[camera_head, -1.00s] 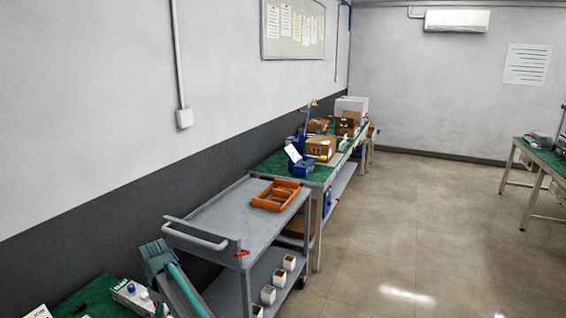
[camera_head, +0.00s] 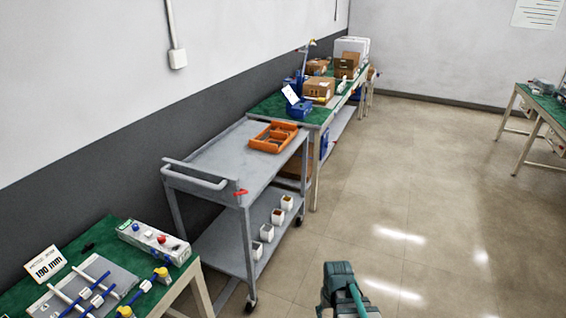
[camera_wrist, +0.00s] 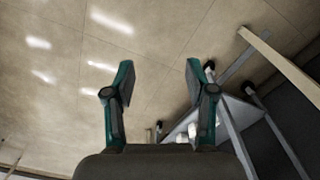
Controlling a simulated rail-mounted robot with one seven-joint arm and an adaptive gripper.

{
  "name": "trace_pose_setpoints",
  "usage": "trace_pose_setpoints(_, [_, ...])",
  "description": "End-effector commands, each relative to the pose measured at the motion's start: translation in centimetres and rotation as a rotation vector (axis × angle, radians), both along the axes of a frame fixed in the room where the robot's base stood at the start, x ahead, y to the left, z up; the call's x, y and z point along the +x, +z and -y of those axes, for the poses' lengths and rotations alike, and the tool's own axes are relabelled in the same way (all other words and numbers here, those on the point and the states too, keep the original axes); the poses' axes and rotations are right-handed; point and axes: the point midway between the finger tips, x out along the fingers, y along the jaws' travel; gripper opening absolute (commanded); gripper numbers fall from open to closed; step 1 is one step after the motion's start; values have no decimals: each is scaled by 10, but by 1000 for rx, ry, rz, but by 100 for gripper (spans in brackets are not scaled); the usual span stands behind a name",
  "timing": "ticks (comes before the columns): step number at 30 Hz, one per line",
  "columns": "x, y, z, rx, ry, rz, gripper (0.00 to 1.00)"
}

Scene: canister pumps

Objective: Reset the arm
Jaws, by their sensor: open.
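My gripper shows in the wrist view (camera_wrist: 160,85) with its two teal and dark fingers spread apart. Nothing is between them; the tiled floor lies beyond. In the head view, part of my teal arm end (camera_head: 343,290) shows at the bottom, right of the centre, over bare floor. It stands to the right of the grey cart and touches nothing that I can see. The fingertips cannot be made out in the head view.
A grey cart (camera_head: 215,158) holds an orange tray (camera_head: 273,137) on top and several white cups below. A green-topped bench (camera_head: 95,238) with pumps stands at lower left; another (camera_head: 265,108) with boxes stands behind the cart. The floor (camera_head: 400,200) at right is clear.

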Motion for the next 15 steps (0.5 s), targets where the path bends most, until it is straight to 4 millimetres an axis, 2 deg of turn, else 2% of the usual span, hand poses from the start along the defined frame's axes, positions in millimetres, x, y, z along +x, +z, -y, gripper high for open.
trace_pose_setpoints(1, [-16,-2,13,0,-43,-4,56])
trace_pose_setpoints(3, [-27,-9,22,1,-84,-10,56])
trace_pose_setpoints(8, [-49,-38,19,-2,-73,-77,56])
trace_pose_setpoints(11, [-69,-57,18,-3,-72,-122,56])
trace_pose_setpoints(15, [-104,-86,18,-5,-71,-200,56])
